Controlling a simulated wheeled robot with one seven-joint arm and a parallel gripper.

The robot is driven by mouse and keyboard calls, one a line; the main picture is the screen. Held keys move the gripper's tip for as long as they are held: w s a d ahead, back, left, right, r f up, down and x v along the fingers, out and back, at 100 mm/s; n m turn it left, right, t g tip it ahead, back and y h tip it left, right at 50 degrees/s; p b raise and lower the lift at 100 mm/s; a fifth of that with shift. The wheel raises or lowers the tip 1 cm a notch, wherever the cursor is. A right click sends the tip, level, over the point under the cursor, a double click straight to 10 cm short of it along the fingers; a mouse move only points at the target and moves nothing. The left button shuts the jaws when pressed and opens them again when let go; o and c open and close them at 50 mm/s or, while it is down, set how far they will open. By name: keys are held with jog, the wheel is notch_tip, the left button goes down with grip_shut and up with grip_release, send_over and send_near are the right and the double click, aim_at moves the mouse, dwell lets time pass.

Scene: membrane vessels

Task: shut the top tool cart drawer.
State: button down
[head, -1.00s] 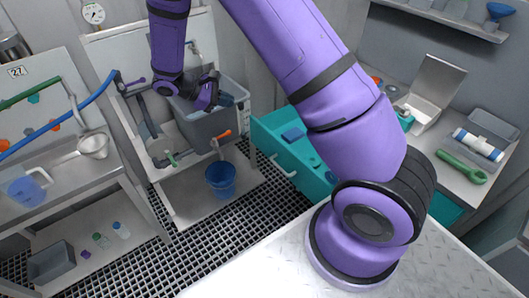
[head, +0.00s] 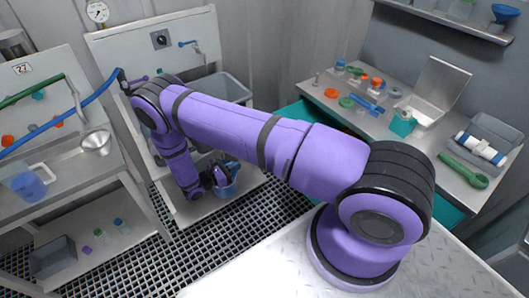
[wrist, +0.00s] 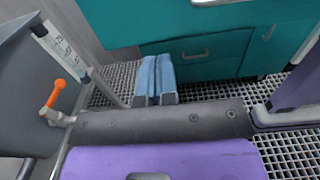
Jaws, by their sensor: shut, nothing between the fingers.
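The teal tool cart stands behind my arm in the head view, where only a strip of its teal top drawer (head: 293,113) shows. In the wrist view the top drawer's front (wrist: 200,25) fills the upper part, with a pale handle at the top edge. It seems to jut out over a darker lower drawer (wrist: 192,57) with its own handle, which looks shut. My gripper (head: 230,172) is low, in front of the cart and to its left. Its blue fingers (wrist: 155,75) are together and empty, apart from the drawer front.
The worktop at right holds tools and a tray.

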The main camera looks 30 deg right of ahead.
jog(key=d, duration=1.4)
jog(key=shift+w+f, duration=0.15)
jog(key=shift+d, duration=0.15)
jog(key=d, duration=2.5)
jog(key=shift+w+d, duration=0.3)
jog(key=shift+w, duration=0.1)
jog(key=shift+d, duration=0.65)
jog(key=shift+d, duration=0.1)
jog(key=shift+w+a, duration=0.1)
jog(key=shift+a, duration=0.2)
jog(key=a, duration=1.4)
jog(key=shift+s, duration=0.3)
